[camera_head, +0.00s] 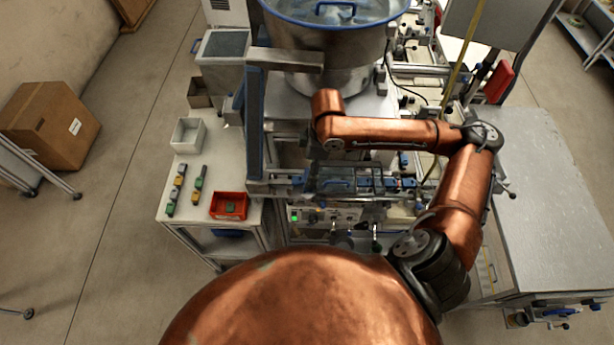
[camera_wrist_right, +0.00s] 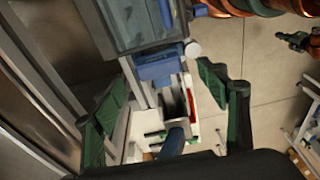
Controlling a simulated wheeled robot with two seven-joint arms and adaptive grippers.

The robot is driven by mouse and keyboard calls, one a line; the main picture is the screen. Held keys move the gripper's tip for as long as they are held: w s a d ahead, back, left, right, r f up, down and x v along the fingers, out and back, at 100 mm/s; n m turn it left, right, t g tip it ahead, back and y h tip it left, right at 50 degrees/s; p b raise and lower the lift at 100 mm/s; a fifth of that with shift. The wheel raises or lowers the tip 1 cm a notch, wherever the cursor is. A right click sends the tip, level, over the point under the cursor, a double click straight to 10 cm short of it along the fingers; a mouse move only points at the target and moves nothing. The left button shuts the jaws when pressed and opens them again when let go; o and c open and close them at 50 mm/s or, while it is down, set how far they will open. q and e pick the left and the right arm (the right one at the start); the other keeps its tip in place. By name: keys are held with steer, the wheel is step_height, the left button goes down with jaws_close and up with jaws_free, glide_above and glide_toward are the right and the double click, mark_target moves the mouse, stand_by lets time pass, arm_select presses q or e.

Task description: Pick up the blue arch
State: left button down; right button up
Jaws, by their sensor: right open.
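In the right wrist view a narrow blue curved piece (camera_wrist_right: 172,143) shows low in the picture, between the fingers and close to the gripper's base. It may be the blue arch, but its full shape is hidden. My right gripper (camera_wrist_right: 160,88) is open, with its green-padded fingers spread and nothing clamped between them. In the head view my copper right arm reaches left over the machine, and its gripper is hidden below the wrist. I cannot clearly pick out the arch there. My left gripper is not in view.
A machine with blue-capped parts (camera_head: 340,185) lies under my arm. A large metal bowl (camera_head: 320,45) stands behind. A white table at left holds a red tray (camera_head: 213,211), a pale bin (camera_head: 187,135) and several small coloured parts. A grey table (camera_head: 555,220) at right is mostly clear.

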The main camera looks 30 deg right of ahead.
step_height(320, 180, down, 4)
steer(key=shift+w+a+r+p, duration=0.1)
steer(key=shift+w+p, duration=0.05)
steer(key=shift+p, duration=0.25)
steer(key=shift+a+f, duration=0.1)
steer(key=shift+f, duration=0.3)
steer(key=c, duration=1.3)
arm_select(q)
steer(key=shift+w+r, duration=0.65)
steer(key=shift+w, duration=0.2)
arm_select(e)
steer(key=shift+o, duration=0.2)
steer(key=shift+r, duration=0.1)
